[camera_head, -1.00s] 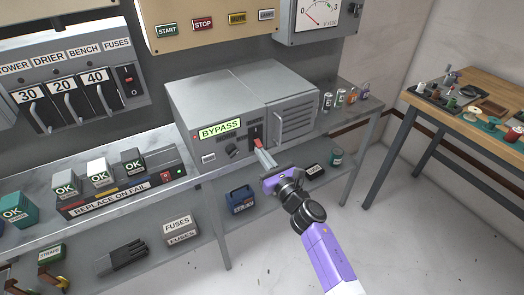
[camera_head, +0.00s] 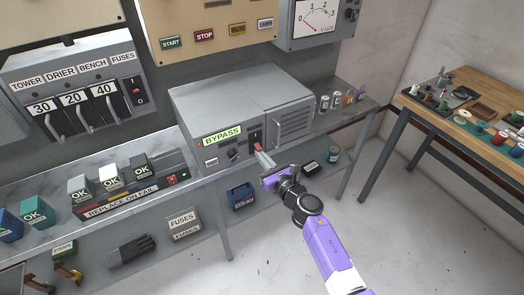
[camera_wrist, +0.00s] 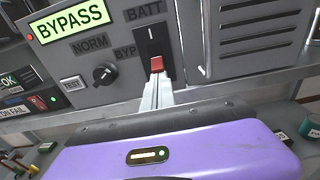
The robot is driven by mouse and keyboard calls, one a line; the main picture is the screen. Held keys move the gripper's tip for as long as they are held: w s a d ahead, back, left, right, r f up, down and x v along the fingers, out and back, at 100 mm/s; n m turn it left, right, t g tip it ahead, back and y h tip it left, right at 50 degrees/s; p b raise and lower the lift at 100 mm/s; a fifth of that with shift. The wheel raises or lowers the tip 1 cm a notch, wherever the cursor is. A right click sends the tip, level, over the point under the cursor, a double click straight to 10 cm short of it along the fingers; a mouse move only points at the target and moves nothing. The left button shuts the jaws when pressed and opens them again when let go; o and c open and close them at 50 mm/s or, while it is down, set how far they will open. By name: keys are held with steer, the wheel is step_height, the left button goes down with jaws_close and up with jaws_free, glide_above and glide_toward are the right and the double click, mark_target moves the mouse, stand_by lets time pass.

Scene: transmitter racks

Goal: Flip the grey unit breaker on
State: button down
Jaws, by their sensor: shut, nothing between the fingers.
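The grey unit (camera_head: 215,110) stands on the bench with a lit BYPASS label (camera_head: 222,134). Its breaker is a black plate with a red lever; the lever (camera_wrist: 156,64) is at the lower end of the plate (camera_wrist: 153,38) in the wrist view, and a white mark shows above it. My gripper (camera_head: 262,153) is shut and empty. In the wrist view its fingertips (camera_wrist: 157,80) are right at the lever's lower edge, overlapping it; I cannot tell whether they touch. The fingertips hide part of the panel below the lever.
A rotary knob (camera_wrist: 104,74) marked NORM and BYP sits left of the breaker. A vented door (camera_head: 294,124) lies to the right. Cans (camera_head: 324,102) stand on the bench beyond it. A blue box (camera_head: 241,196) is on the lower shelf. The floor at right is clear.

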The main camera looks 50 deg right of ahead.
steer(key=shift+s+r+g+p, duration=0.1)
steer(key=shift+r+g+p, duration=0.2)
steer(key=shift+p, duration=0.8)
steer(key=shift+s+r+p, duration=0.15)
steer(key=shift+r+p, duration=0.25)
steer(key=shift+p, duration=0.8)
steer(key=shift+a+r+p, duration=0.1)
steer(key=shift+r+p, duration=0.25)
steer(key=shift+s, duration=0.1)
